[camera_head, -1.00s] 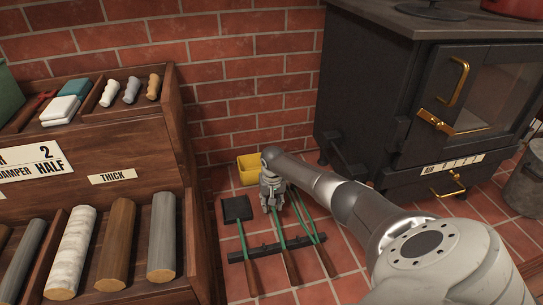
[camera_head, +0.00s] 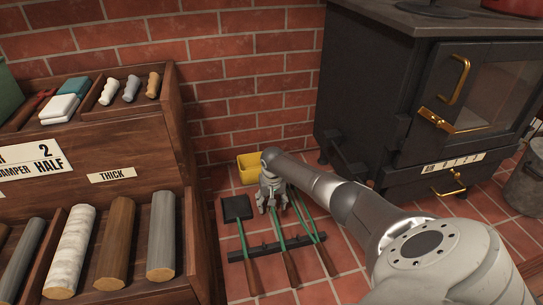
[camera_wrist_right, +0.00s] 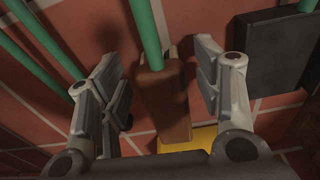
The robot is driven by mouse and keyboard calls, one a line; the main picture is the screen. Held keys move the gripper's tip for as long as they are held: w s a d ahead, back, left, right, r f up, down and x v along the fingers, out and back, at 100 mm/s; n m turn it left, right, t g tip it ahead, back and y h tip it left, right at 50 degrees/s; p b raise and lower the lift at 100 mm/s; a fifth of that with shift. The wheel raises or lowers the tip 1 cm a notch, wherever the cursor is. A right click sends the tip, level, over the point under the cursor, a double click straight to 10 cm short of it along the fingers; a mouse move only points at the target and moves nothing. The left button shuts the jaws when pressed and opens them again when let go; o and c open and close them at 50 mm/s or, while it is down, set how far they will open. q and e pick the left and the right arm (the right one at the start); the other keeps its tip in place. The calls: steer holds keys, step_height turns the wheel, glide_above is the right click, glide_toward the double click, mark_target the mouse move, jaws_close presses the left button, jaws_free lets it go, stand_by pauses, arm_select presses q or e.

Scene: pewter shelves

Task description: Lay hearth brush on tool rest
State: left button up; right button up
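The hearth brush has a green shaft (camera_head: 277,222) and a wooden grip (camera_head: 291,267). It lies across the tool rest (camera_head: 240,256), a dark notched bar on the tiled floor, between two other tools. My right gripper (camera_head: 272,210) is over the brush's head end and hides most of it in the head view. In the right wrist view, the brown brush head (camera_wrist_right: 163,98) is between the fingers of my right gripper (camera_wrist_right: 160,80). The fingers are open, with gaps on both sides of the head. My left gripper is not in view.
A black-headed shovel (camera_head: 237,208) lies left of the brush and green-shafted tongs (camera_head: 308,222) lie right. A yellow bin (camera_head: 248,168) stands behind by the brick wall. A wooden shelf (camera_head: 185,170) is close on the left; the black stove (camera_head: 375,90) is on the right.

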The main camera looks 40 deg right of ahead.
step_height(320, 180, up, 12)
steer(key=s, duration=0.1)
steer(key=shift+a, duration=0.35)
stand_by(0.4)
steer(key=shift+f, duration=0.15)
stand_by(0.4)
